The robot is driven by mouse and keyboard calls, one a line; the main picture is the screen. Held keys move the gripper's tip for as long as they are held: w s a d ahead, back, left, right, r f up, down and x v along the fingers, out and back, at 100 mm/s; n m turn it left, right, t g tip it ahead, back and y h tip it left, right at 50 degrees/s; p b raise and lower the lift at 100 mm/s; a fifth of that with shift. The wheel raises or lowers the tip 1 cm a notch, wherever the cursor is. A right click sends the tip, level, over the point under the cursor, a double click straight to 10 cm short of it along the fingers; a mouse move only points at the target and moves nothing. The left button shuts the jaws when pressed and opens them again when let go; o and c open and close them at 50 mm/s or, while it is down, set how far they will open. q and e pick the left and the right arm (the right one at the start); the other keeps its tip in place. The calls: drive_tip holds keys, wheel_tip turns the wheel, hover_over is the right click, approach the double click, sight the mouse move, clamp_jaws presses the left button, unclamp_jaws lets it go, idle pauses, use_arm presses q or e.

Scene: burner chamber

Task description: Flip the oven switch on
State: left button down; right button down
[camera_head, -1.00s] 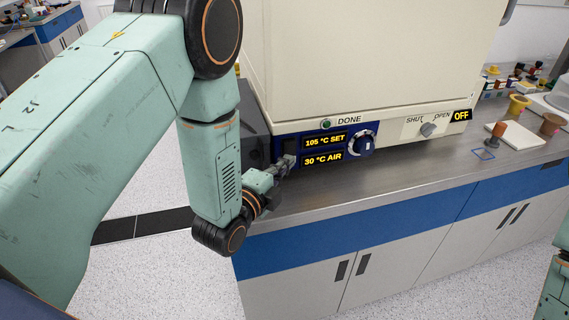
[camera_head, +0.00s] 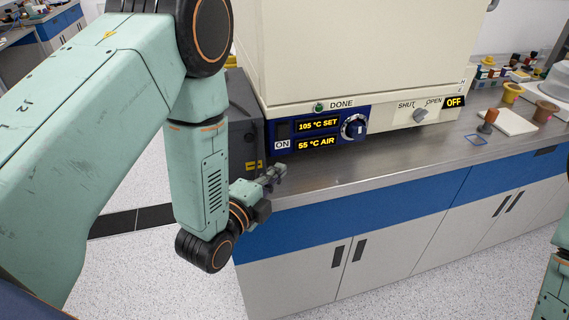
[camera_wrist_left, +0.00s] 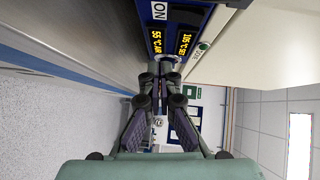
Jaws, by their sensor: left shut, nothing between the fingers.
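The oven (camera_head: 360,45) is a cream box with a blue control panel on its lower front. The dark oven switch (camera_head: 283,130) is at the panel's left end, above a white ON label (camera_head: 282,144). The displays (camera_head: 318,124) beside it read 105 °C SET and 55 °C AIR. My left gripper (camera_head: 277,175) is shut and empty, just below and in front of the panel, apart from the switch. In the left wrist view the fingertips (camera_wrist_left: 160,78) meet near the panel, and the ON label (camera_wrist_left: 159,11) shows at the top. My right gripper is out of view.
A round dial (camera_head: 354,127) sits right of the displays, and a SHUT/OPEN knob (camera_head: 420,115) with an OFF sign (camera_head: 454,102) is farther right. The steel counter (camera_head: 390,165) is clear before the oven. Small pots and a white board (camera_head: 514,122) stand at right.

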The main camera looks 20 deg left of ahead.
use_arm(q)
drive_tip(key=v, duration=0.2)
drive_tip(key=f+v, duration=0.1)
drive_tip(key=v, duration=0.1)
drive_tip(key=shift+s+a+r, duration=0.1)
drive_tip(key=shift+s+a, duration=0.1)
drive_tip(key=shift+s, duration=0.05)
drive_tip(key=shift+s+a, duration=0.15)
drive_tip(key=shift+a, duration=0.05)
drive_tip(key=s+a+f+n+g+y+b, duration=0.1)
drive_tip(key=s+f+n+g, duration=0.4)
drive_tip(key=f, duration=0.3)
drive_tip(key=s+a+f+n+g+y+b, duration=0.1)
drive_tip(key=s+f+n+g, duration=0.25)
drive_tip(key=f+n, duration=0.45)
drive_tip(key=s+f+n+g+b, duration=0.3)
drive_tip(key=s+f, duration=0.4)
drive_tip(key=s, duration=0.3)
drive_tip(key=s+a+f+n+g+y+b, duration=0.1)
drive_tip(key=s+f+n+g+b, duration=0.2)
drive_tip(key=s+f, duration=0.4)
drive_tip(key=s+g+b, duration=0.1)
drive_tip(key=s+g, duration=0.1)
drive_tip(key=s, duration=0.1)
drive_tip(key=shift+a+n, duration=0.25)
drive_tip(key=shift+n, duration=0.15)
